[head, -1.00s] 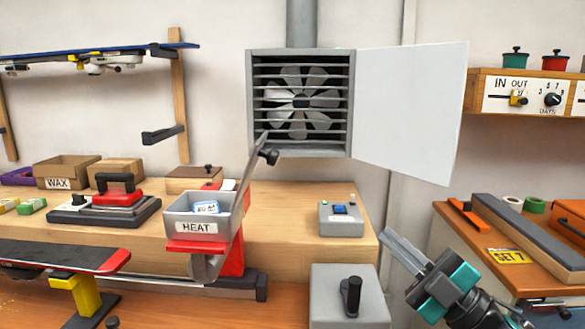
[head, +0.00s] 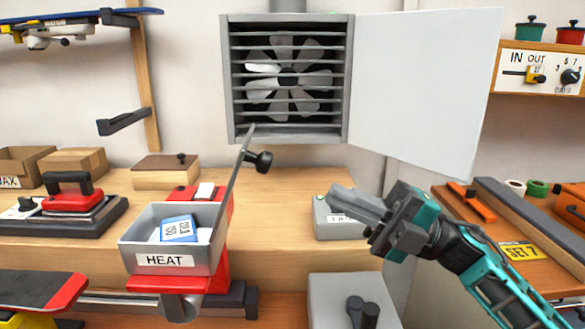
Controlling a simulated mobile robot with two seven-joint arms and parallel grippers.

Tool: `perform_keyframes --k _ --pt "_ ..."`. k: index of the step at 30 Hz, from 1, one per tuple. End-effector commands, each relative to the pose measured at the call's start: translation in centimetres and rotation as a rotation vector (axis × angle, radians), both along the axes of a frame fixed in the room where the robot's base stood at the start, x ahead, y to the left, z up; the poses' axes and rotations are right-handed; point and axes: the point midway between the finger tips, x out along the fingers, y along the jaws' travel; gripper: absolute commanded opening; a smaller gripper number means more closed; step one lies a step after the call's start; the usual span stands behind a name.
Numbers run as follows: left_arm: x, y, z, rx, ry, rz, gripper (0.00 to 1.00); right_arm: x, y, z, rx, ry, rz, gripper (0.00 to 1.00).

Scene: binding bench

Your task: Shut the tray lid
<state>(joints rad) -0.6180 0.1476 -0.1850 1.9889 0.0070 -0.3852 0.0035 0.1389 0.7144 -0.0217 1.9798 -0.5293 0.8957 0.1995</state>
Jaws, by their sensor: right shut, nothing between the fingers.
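The grey metal tray (head: 165,257) labelled HEAT sits on a red stand at the left of centre. A black knob (head: 259,161) sticks out to the right from the lid's upper part. My right gripper (head: 336,200) is shut and empty, to the right of the lid and apart from it, in front of a grey box. My left gripper is not in view.
A fan cabinet (head: 237,80) with its white door (head: 425,85) swung open hangs on the wall above. The grey box (head: 322,222) stands behind my right gripper. A red-topped iron (head: 70,200) is at the left. Bare bench lies between lid and grey box.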

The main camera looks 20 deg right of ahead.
Motion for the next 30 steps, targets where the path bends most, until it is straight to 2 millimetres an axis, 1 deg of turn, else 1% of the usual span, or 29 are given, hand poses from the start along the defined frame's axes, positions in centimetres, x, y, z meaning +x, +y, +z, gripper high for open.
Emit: perform_keyframes --k 1,6,9,12,18,30 --pt "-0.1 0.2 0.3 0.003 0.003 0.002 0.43 0.2 1.0 0.9 0.003 -0.005 0.002 0.00" --pt "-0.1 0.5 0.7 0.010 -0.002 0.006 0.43 1.0 4.0 2.3 0.003 -0.004 0.003 0.00" --pt "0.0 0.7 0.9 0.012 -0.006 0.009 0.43 1.4 5.3 2.9 0.002 -0.003 0.002 0.00" --pt "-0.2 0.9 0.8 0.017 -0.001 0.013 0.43 1.7 6.1 3.2 0.002 -0.001 0.000 0.00" --pt "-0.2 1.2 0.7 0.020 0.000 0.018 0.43 1.9 6.8 3.4 0.001 -0.001 -0.001 0.00" --pt "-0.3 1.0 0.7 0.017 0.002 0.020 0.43 1.9 6.7 3.4 -0.005 0.002 -0.001 0.00"
